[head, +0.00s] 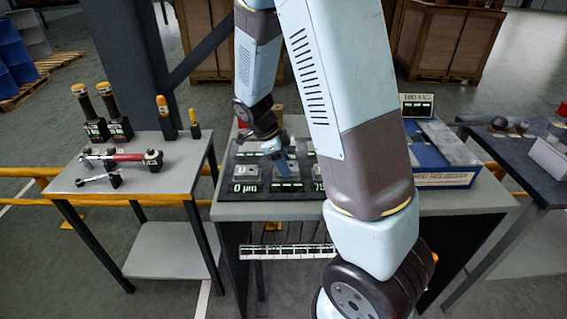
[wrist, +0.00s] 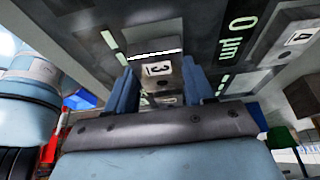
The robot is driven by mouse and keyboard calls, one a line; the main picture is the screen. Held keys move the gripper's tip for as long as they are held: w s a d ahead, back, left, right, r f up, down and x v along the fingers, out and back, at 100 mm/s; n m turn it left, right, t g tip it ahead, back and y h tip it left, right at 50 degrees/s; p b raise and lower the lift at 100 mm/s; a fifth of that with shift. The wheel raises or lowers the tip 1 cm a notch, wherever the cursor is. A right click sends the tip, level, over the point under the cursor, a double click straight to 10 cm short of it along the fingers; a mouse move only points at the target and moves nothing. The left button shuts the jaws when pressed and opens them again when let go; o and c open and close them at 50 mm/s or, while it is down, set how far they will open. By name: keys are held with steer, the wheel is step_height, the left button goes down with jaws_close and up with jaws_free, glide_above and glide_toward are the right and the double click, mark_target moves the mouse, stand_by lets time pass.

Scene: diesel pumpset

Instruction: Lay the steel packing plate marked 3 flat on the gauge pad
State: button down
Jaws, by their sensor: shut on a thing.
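The grey steel plate marked 3 (wrist: 168,68) sits between the two blue fingers of my gripper (wrist: 160,88) in the wrist view. Its white number tag faces the wrist camera. My gripper is shut on it. In the head view my gripper (head: 284,166) is low over the dark marked board (head: 238,160) on the middle bench, and the plate cannot be made out there. A plate marked 4 (wrist: 291,42) is on the board beside the "0 µm" lettering in the wrist view. I cannot tell which surface is the gauge pad.
A blue box with a grey top (head: 447,142) and a small display (head: 417,105) stand at the bench's right. A left table (head: 140,185) holds tools and dark upright holders. A right table (head: 540,175) holds small parts. My arm hides the bench's middle right.

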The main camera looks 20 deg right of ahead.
steer(key=shift+f, duration=0.75)
steer(key=shift+c, duration=1.6)
jaws_free()
steer(key=v, duration=1.3)
steer(key=shift+r, duration=0.35)
steer(key=shift+w+a+r, duration=0.1)
steer(key=shift+w, duration=0.05)
steer(key=shift+r, duration=2.9)
